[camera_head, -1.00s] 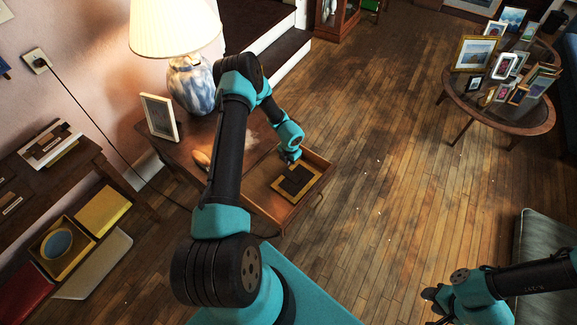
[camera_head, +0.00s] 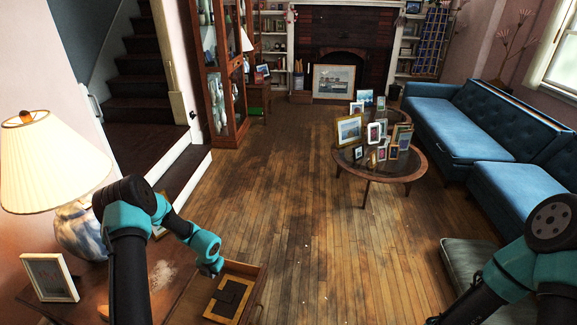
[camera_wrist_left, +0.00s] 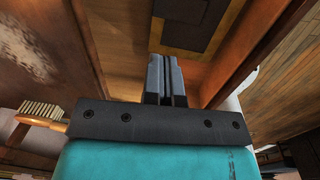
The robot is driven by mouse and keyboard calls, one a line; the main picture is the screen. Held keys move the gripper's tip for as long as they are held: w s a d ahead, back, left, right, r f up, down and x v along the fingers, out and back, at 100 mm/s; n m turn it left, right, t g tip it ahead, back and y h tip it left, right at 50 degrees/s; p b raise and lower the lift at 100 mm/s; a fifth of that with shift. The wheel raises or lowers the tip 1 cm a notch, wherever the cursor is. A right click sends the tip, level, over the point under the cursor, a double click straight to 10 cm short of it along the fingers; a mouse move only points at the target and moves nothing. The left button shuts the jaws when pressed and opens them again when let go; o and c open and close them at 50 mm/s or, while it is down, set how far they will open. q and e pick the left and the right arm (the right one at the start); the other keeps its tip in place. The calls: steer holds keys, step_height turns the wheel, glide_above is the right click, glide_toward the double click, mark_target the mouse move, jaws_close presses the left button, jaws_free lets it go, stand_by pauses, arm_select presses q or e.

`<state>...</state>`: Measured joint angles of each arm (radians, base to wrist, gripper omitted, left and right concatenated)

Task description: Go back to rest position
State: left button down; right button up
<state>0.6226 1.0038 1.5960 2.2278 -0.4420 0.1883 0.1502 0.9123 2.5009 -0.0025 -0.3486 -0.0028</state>
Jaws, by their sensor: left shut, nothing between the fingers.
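My left gripper (camera_head: 213,272) is at the end of the teal and black arm, over the back part of an open drawer (camera_head: 259,283). In the left wrist view its two dark fingers (camera_wrist_left: 166,78) are pressed together with nothing between them. A dark picture frame with a yellow-gold border (camera_head: 228,298) lies in the drawer, just beyond the fingertips. It also shows in the left wrist view (camera_wrist_left: 185,38), apart from the fingers. My right arm comes in at the lower right; only a dark bit of its gripper (camera_head: 433,320) shows at the bottom edge.
A lamp (camera_head: 48,165) and a white photo frame (camera_head: 49,277) stand on the wooden side table to the left. A brush (camera_wrist_left: 40,112) lies there in the left wrist view. A round table (camera_head: 382,168) with several frames and a blue sofa (camera_head: 450,125) stand beyond. Floor between is clear.

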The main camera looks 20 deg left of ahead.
arm_select(q)
steer(key=s+d+r+m+h, duration=0.2)
steer(key=s+d+m, duration=0.6)
steer(key=d+m, duration=0.4)
steer(key=s+d+r+m+h, duration=0.2)
steer(key=s+d+r+m, duration=0.3)
steer(key=m, duration=1.7)
steer(key=s+d, duration=0.4)
steer(key=d, duration=0.4)
steer(key=shift+s+d+t+h, duration=0.2)
steer(key=shift+d+t+h, duration=0.05)
steer(key=shift+t+h, duration=0.15)
